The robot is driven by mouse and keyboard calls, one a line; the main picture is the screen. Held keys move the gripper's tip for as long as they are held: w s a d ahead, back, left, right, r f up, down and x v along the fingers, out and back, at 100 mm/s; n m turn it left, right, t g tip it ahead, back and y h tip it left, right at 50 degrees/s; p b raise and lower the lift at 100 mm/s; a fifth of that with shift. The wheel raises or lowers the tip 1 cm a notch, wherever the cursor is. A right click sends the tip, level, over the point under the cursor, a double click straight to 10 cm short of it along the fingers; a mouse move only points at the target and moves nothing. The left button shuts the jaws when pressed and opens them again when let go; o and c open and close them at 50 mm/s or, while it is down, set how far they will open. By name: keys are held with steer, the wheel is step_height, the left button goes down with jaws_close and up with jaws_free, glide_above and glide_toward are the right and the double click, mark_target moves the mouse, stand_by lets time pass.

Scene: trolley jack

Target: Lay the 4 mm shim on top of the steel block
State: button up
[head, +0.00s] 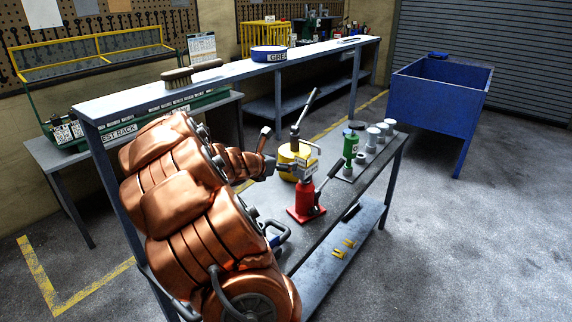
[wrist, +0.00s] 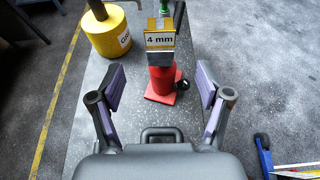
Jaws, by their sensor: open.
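In the head view a small pale label (head: 308,165) shows at the top of the red jack (head: 305,203).
A yellow can (wrist: 106,32) stands just left of the label. A higher shelf (head: 235,75) runs behind. A blue bin (head: 437,95) stands right, with open floor before it.

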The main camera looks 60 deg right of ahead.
steer(key=shift+a, duration=0.2)
steer(key=s+a+f+m+y, duration=0.1)
steer(key=s+a+m+y, duration=0.3)
steer(key=a, duration=1.4)
steer(key=s+a+f+m+y, duration=0.1)
steer(key=s+a+m+y, duration=0.3)
steer(key=a, duration=1.5)
steer(key=s+a+f+m+t+y, duration=0.1)
steer(key=s+a+m+y, duration=0.4)
steer(key=a, duration=1.3)
steer(key=m, duration=0.2)
steer(key=shift+a+m, duration=0.25)
steer(key=shift+m, duration=0.15)
